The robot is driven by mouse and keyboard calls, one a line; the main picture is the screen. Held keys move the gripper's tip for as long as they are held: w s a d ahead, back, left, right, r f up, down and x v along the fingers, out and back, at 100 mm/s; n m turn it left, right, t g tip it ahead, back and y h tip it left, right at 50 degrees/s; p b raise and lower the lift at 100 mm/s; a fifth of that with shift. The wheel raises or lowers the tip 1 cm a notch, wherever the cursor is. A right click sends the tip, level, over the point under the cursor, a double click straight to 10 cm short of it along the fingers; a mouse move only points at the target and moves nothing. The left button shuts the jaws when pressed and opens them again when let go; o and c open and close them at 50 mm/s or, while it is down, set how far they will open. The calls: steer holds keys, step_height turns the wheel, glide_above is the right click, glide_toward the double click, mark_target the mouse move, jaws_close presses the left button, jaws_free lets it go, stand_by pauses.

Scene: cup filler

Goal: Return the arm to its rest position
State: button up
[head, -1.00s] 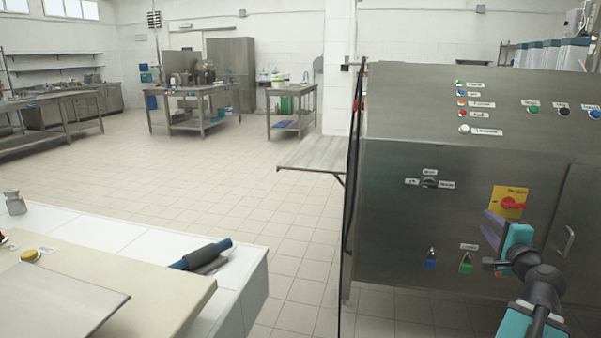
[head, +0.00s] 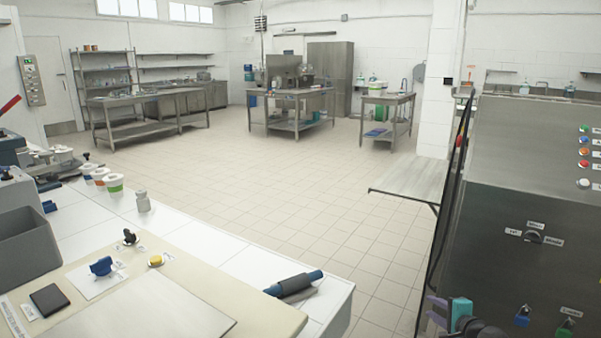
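Most of my arm is out of the picture below.
The cabinet carries a rotary knob (head: 534,236), a blue padlock (head: 522,316) and a green padlock (head: 565,327). A white-tiled counter (head: 190,230) with a blue-handled tool (head: 293,285) stands at left. The tiled floor (head: 290,190) between is clear.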

steer(key=s+a+f+n+g+y+p, duration=0.1)
steer(key=a+f+n+g+y+p, duration=0.1)
steer(key=a+f, duration=0.5)
steer(key=s+a+f+n+g+y+p, duration=0.1)
steer(key=a+f+n+g+p, duration=0.15)
steer(key=a, duration=0.75)
steer(key=s+a+f+n+g+y+p, duration=0.1)
steer(key=s+a+f+n+g+p, duration=0.1)
steer(key=s+a+f, duration=0.4)
steer(key=s+a+f+n+g+p, duration=0.1)
steer(key=s+a+f+n+g, duration=0.2)
steer(key=a, duration=0.4)
steer(key=s+a+f+n+g+h+p, duration=0.1)
steer(key=s+a+f+n+g+p, duration=0.3)
steer(key=s, duration=0.7)
steer(key=s+f+n+g+h, duration=0.25)
steer(key=s+f, duration=0.25)
steer(key=s, duration=0.6)
steer(key=s+d+n+g+h, duration=0.1)
steer(key=s+d+n+g, duration=0.1)
steer(key=s+d, duration=0.3)
steer(key=shift+r+h, duration=0.2)
steer(key=shift+h, duration=0.15)
steer(key=shift+d, duration=0.1)
